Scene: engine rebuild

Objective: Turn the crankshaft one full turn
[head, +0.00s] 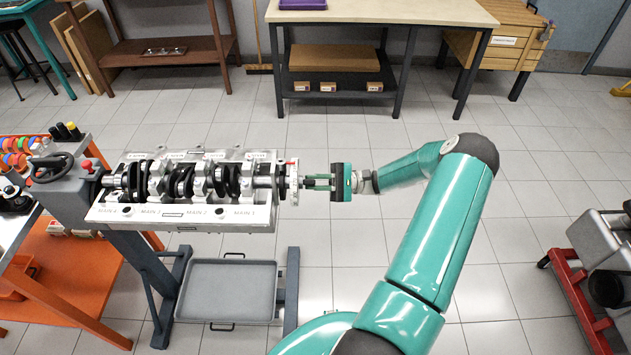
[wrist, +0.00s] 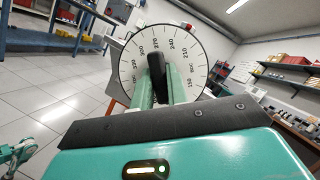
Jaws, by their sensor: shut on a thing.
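The crankshaft (head: 183,184), with black throws and bright journals, lies lengthwise in the silver engine block (head: 205,223) on a stand at the left of the head view. A pale degree disc (head: 293,187) stands at its right end, with a small red mark near its top. My gripper (head: 310,182) reaches the disc from the right. In the wrist view the disc (wrist: 205,52) faces me with degree numbers round its rim. My gripper (wrist: 162,85) is shut on a black handle (wrist: 156,66) in front of the disc. The handle hides the middle of the disc.
A grey drip tray (head: 225,290) sits low between the stand legs. An orange cart (head: 85,270) stands close at the left, and a red wheeled frame (head: 580,295) at the right. A workbench (head: 385,12) stands behind. The tiled floor between is clear.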

